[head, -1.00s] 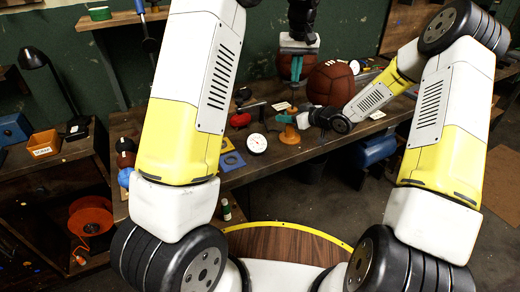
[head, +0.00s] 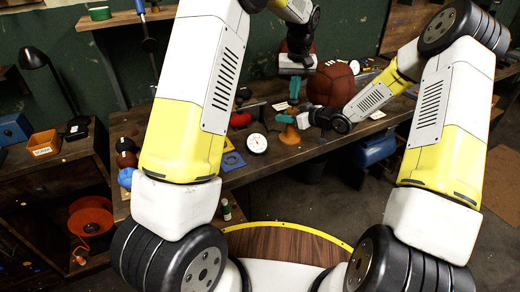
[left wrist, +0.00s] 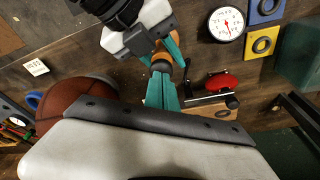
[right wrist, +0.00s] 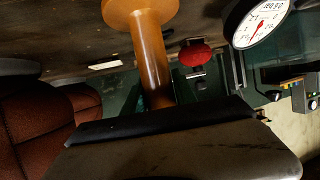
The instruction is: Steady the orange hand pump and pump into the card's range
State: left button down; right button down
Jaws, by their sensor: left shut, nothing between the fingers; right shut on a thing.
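The orange hand pump (head: 290,136) stands upright on the bench; it also shows in the left wrist view (left wrist: 160,56) and as an orange column in the right wrist view (right wrist: 149,60). My right gripper (head: 300,120) is shut on the pump from the right. My left gripper (head: 293,100) points down directly above the pump, its teal fingers (left wrist: 162,90) together and empty. I cannot tell whether they touch the pump's top. The white round gauge (head: 257,143) has a red needle (right wrist: 262,22). A small white card (left wrist: 36,67) lies on the bench, its print unreadable.
A brown leather ball (head: 331,84) sits close behind the pump; it fills the left of the right wrist view (right wrist: 45,125). A red object (left wrist: 221,81) lies near the pump. Blue and yellow ringed pieces (left wrist: 263,42) lie by the gauge.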

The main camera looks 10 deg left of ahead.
pick_arm(q)
jog(key=shift+f, duration=0.65)
jog(key=shift+w+v, duration=0.25)
jog(key=shift+v, duration=0.95)
jog(key=shift+w+v, duration=0.25)
jog(key=shift+v, duration=0.95)
jog(key=shift+w+v, duration=0.25)
jog(key=shift+v, duration=0.95)
jog(key=shift+r, duration=0.2)
jog(key=shift+r, duration=0.1)
jog(key=w+v, duration=0.1)
jog(key=v, duration=0.5)
jog(key=shift+r, duration=0.45)
pick_arm(e)
jog(key=c, duration=0.9)
grip_release()
pick_arm(q)
jog(key=shift+w+a, duration=0.1)
